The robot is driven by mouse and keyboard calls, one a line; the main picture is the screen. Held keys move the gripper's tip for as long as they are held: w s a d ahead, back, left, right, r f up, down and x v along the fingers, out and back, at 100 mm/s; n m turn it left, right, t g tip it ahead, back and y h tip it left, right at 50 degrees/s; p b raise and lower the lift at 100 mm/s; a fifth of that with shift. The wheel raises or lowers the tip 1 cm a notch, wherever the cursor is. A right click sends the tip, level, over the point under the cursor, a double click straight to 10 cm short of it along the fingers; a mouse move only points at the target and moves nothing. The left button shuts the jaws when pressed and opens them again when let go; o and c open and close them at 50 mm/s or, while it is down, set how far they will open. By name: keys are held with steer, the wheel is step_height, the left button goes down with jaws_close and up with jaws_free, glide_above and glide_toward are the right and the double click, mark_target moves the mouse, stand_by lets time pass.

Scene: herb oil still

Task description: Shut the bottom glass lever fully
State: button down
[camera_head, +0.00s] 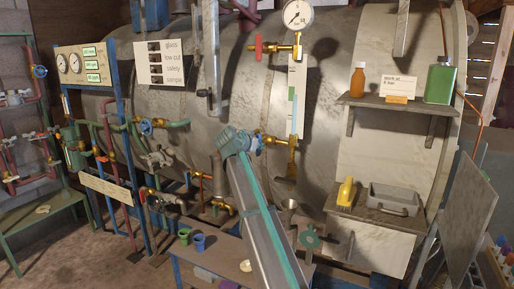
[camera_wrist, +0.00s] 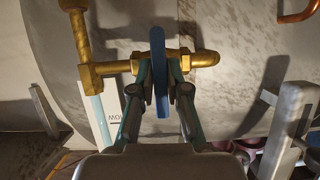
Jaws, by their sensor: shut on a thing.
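The bottom glass lever is a blue bar (camera_wrist: 160,50) in the wrist view. It stands upright in the picture, crosswise to the horizontal brass cock (camera_wrist: 204,59). My gripper (camera_wrist: 160,84) has one finger on each side of the lever and is shut on it. In the head view my gripper (camera_head: 240,143) reaches up to the bottom brass cock (camera_head: 277,140) of the gauge glass (camera_head: 296,95). There it hides most of the lever. The upper cock has a red lever (camera_head: 258,47), standing upright.
A pressure gauge (camera_head: 298,14) sits above the glass. To the right, a shelf (camera_head: 405,104) holds an orange bottle (camera_head: 357,82) and a green can (camera_head: 440,83). A lower shelf (camera_head: 372,214) holds a yellow brush (camera_head: 346,191) and a grey tray (camera_head: 393,199). Pipes and valves crowd the left.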

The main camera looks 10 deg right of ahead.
steer(key=c, duration=1.2)
jaws_free()
steer(key=v, duration=1.2)
steer(key=shift+r, duration=0.1)
